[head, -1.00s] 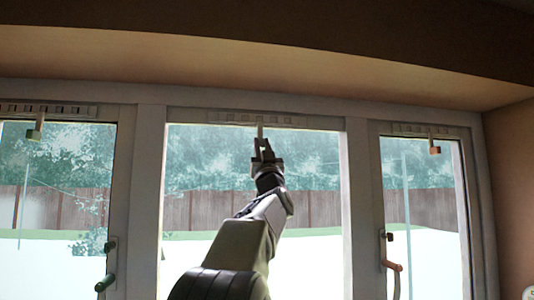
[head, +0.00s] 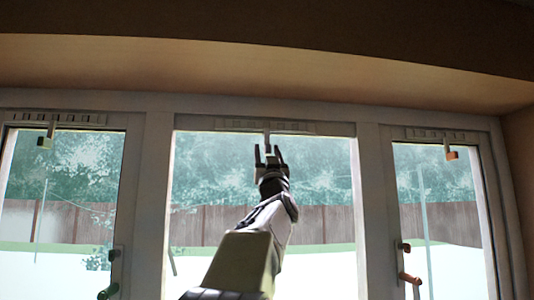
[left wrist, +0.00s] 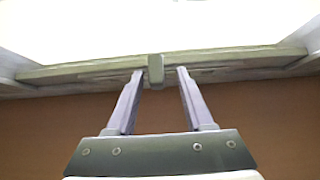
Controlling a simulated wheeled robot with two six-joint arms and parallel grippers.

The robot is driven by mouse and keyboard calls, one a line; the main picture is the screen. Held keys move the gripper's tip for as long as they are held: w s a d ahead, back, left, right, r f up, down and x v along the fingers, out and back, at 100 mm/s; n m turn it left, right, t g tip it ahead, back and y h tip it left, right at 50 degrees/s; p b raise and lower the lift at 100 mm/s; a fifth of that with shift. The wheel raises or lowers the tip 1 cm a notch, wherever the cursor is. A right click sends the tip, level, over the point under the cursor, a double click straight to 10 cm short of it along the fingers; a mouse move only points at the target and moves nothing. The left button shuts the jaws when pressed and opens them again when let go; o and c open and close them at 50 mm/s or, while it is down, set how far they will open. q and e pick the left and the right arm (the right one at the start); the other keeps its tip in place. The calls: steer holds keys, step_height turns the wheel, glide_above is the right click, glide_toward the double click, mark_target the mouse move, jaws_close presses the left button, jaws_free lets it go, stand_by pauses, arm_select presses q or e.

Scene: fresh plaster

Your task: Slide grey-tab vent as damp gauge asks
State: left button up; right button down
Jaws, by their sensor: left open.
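The middle window's vent (head: 230,125) is a pale slotted strip along the top of its frame. Its grey tab hangs from a thin stem (head: 267,138) near the strip's middle. My left gripper (head: 269,153) is raised in front of it with its fingers pointing up. In the left wrist view the grey tab (left wrist: 155,70) stands between the open fingertips (left wrist: 160,73), closer to the left finger. A gap shows on the right, and I cannot tell whether the left finger touches it. My right gripper is not in view. No damp gauge can be made out.
The right window's vent (head: 425,133) has an orange tab (head: 452,155). A deep tan soffit (head: 270,80) overhangs the windows.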

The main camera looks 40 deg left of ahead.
arm_select(q)
steer(key=b+v, duration=0.8)
steer(key=v, duration=0.2)
steer(key=shift+f, duration=0.2)
steer(key=shift+d, duration=0.1)
